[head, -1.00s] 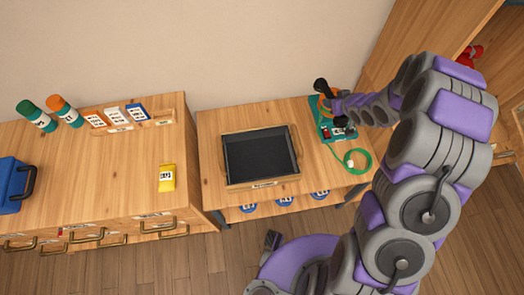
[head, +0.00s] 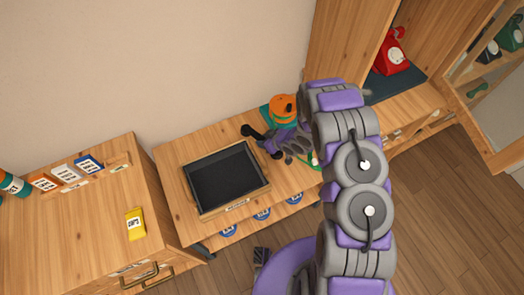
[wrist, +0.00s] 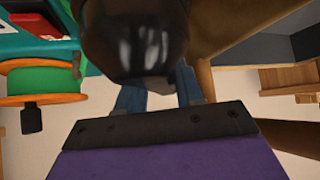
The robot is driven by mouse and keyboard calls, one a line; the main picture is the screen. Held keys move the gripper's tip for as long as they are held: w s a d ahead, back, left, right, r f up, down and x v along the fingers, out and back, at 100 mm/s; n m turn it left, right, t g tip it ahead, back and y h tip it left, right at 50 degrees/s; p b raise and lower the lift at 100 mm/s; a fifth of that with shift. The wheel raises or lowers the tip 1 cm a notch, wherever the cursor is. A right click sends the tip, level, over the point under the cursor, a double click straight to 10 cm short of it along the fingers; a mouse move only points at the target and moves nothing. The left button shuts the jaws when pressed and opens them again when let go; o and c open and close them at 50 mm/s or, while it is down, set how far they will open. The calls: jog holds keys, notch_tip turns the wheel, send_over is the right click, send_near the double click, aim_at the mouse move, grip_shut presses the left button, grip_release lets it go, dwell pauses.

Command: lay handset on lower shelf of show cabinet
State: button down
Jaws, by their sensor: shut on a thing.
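My gripper (head: 272,146) is shut on a black handset (head: 249,131), held over the small wooden table between the dark tray and the orange reel. In the wrist view the handset's glossy black end (wrist: 135,40) fills the top middle, with my blue fingers (wrist: 160,95) closed behind it. Much of the handset is hidden by my gripper. The show cabinet (head: 345,45) stands at the right.
The dark tray (head: 262,184) lies on the table, left of my gripper. An orange reel (head: 283,105) stands behind my gripper. A drawer chest with a yellow box (head: 135,224) is at left. The wood floor (head: 440,220) is clear.

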aim_at(280, 152)
notch_tip(280, 152, down, 7)
jog(key=shift+r+b, duration=0.1)
jog(key=shift+b, duration=0.55)
jog(key=c, duration=0.7)
grip_release()
jog(key=p+v, duration=0.2)
jog(key=v, duration=1)
jog(key=shift+d, duration=0.1)
